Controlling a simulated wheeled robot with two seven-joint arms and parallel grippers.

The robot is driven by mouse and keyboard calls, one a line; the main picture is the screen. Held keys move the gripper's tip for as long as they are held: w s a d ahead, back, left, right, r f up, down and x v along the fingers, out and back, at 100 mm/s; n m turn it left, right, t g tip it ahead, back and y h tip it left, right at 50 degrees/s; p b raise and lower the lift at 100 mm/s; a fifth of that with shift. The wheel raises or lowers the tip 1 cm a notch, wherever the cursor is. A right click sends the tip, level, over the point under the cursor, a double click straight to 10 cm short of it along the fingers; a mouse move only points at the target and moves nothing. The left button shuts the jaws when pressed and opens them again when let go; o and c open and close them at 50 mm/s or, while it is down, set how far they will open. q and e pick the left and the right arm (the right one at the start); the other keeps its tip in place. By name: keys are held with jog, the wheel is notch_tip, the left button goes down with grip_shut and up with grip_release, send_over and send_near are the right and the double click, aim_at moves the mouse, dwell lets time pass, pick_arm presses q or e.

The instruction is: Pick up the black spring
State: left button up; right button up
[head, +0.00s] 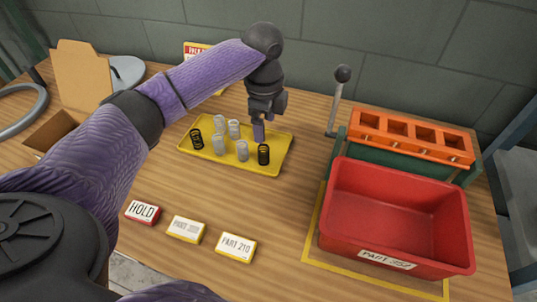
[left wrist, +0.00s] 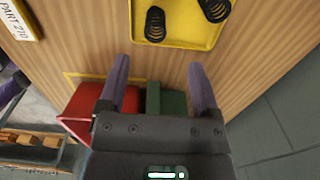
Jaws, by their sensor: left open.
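A black spring (head: 263,154) stands upright at the right front of the yellow tray (head: 276,166). Another black spring (head: 196,139) stands at the tray's left end. Several pale grey springs (head: 242,151) stand between them. My left gripper (head: 259,132) points down over the right part of the tray, just behind the right black spring in the head view. In the left wrist view the open fingers (left wrist: 157,66) have nothing between them. A black spring (left wrist: 155,25) and another dark one (left wrist: 214,8) show on the tray beyond the fingertips. My right gripper is not in view.
A red bin (head: 395,215) and an orange block with square pockets (head: 410,135) stand to the right. A lever (head: 336,100) rises beside them. Label blocks, including HOLD (head: 142,212), lie in front of the tray. An open cardboard box (head: 80,75) stands back left.

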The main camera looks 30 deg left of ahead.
aim_at(263, 148)
pick_arm(q)
jog(key=f+b, duration=0.1)
jog(key=f, duration=0.2)
jog(key=f+b, duration=0.1)
jog(key=f, duration=0.2)
jog(key=f+b, duration=0.1)
jog(key=f, duration=0.1)
jog(key=shift+s+f, duration=0.35)
jog(key=shift+f, duration=0.05)
jog(key=shift+r, duration=0.15)
jog(key=shift+c, duration=0.3)
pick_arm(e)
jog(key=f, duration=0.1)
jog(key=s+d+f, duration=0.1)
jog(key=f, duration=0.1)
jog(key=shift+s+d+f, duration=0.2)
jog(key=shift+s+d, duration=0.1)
pick_arm(q)
grip_shut()
